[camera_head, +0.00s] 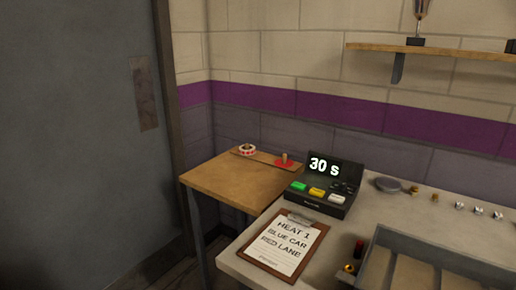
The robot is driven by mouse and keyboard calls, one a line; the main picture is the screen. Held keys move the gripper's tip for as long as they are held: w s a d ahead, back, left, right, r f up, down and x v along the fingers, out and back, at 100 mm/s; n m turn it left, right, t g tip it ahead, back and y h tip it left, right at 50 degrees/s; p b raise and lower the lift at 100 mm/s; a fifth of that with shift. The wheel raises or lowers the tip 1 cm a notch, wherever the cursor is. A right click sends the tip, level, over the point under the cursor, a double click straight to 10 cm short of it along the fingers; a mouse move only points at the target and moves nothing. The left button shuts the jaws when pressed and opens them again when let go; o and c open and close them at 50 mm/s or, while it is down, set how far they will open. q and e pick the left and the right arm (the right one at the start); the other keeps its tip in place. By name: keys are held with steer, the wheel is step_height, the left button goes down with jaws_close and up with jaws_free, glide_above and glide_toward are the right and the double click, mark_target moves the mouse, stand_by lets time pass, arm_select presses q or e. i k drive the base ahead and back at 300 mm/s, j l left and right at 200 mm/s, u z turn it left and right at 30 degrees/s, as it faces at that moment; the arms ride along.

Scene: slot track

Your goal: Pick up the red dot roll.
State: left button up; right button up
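A small white roll with red marks around its side (247,150) sits at the back of a small wooden side table, on or against a wooden strip (263,158). It looks like the red dot roll. To its right on the same strip is a flat red disc (281,163) with a short wooden peg (285,157) standing up at it. Neither of my grippers shows in the head view.
The wooden side table (225,178) has clear room in front of the roll. A black timer box (325,195) reading "30 s" and a clipboard (283,245) sit on the grey counter (370,205) to the right. A grey door (75,140) is at the left.

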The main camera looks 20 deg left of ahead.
mark_target(242, 150)
steer(key=i+j+z, duration=0.35)
steer(key=j, duration=0.65)
steer(key=j+z, duration=0.3)
steer(key=j, duration=0.7)
steer(key=i+j+z, duration=0.1)
steer(key=j+z, duration=0.25)
steer(key=j, duration=0.8)
